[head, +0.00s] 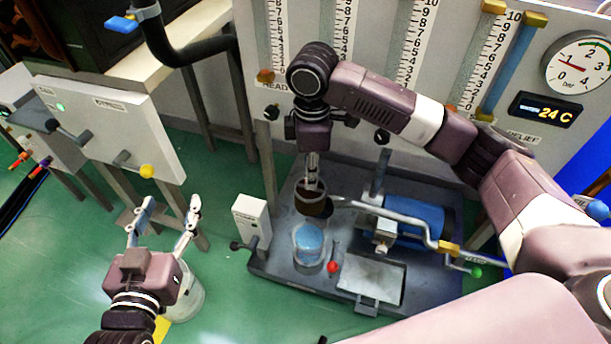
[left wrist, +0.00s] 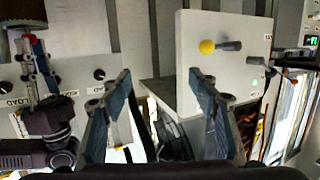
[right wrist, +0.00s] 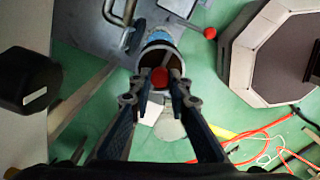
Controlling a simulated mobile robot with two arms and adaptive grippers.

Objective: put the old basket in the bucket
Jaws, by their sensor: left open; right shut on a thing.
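A dark, open-topped cylinder (head: 313,205), likely the old basket, hangs upright from my right gripper (head: 312,178). The right wrist view shows the basket's round rim (right wrist: 160,52) and a red knob (right wrist: 160,77) between the fingertips. It is above or just behind a clear vessel (head: 309,262) with a blue top on the dark rig; the exact gap is unclear. A clear container (head: 187,300), likely the bucket, stands on the green floor, partly hidden by my left gripper (head: 168,213). The left gripper is open and empty; its fingers also show in the left wrist view (left wrist: 158,78).
The dark rig base (head: 290,275) carries a blue cylinder (head: 405,220), a bent pipe (head: 400,218) and a red knob (head: 332,267). A white control box (head: 252,222) stands at its left edge. A white panel (head: 110,125) with levers is at left. Green floor lies between.

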